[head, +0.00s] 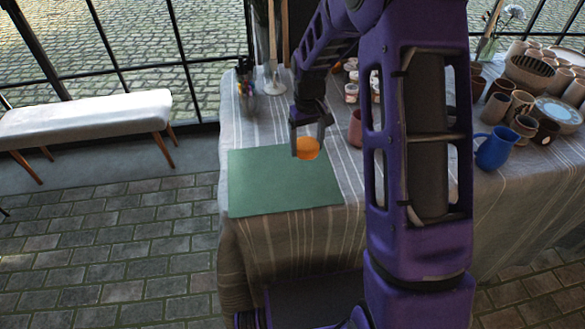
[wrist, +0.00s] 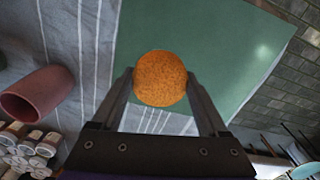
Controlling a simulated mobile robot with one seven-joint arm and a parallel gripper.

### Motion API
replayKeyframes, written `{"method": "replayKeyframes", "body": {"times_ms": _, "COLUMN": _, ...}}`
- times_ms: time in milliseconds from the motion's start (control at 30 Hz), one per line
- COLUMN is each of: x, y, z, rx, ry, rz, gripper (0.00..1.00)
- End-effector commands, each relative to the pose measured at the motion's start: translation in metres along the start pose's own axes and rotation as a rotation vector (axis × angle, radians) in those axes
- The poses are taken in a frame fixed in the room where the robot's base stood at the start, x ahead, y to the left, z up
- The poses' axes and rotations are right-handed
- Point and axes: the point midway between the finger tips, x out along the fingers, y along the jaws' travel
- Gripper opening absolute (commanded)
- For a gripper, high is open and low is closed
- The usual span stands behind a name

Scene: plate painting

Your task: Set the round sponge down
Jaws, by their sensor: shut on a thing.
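The round sponge (head: 308,148) is orange and sits between the fingers of my gripper (head: 308,152) in the head view. In the wrist view the sponge (wrist: 160,78) is between the two fingertips (wrist: 160,82), and my gripper is shut on it. The sponge is over the back right edge of the green mat (head: 275,190) on the cloth-covered table. I cannot tell whether it touches the surface. The mat (wrist: 215,45) also shows behind the sponge in the wrist view.
A reddish cup (wrist: 38,94) lies or stands close by, and it also shows in the head view (head: 356,128). Several small pots (wrist: 28,148) are near it. A blue jug (head: 496,148) stands at the right. The front of the mat is clear.

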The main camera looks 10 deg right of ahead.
Motion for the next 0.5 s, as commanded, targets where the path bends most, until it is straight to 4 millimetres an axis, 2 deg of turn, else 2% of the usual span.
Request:
{"method": "replayKeyframes", "body": {"times_ms": 33, "x": 0.013, "y": 0.000, "z": 0.001, "rx": 0.000, "ry": -0.004, "rz": -0.001, "gripper": 0.33}}
{"method": "replayKeyframes", "body": {"times_ms": 100, "x": 0.023, "y": 0.000, "z": 0.001, "rx": 0.000, "ry": -0.003, "rz": 0.000, "gripper": 0.33}}
{"method": "replayKeyframes", "body": {"times_ms": 333, "x": 0.042, "y": 0.000, "z": 0.000, "rx": 0.000, "ry": -0.001, "rz": 0.000, "gripper": 0.33}}
{"method": "replayKeyframes", "body": {"times_ms": 500, "x": 0.067, "y": 0.000, "z": 0.001, "rx": 0.000, "ry": -0.003, "rz": -0.001, "gripper": 0.33}}
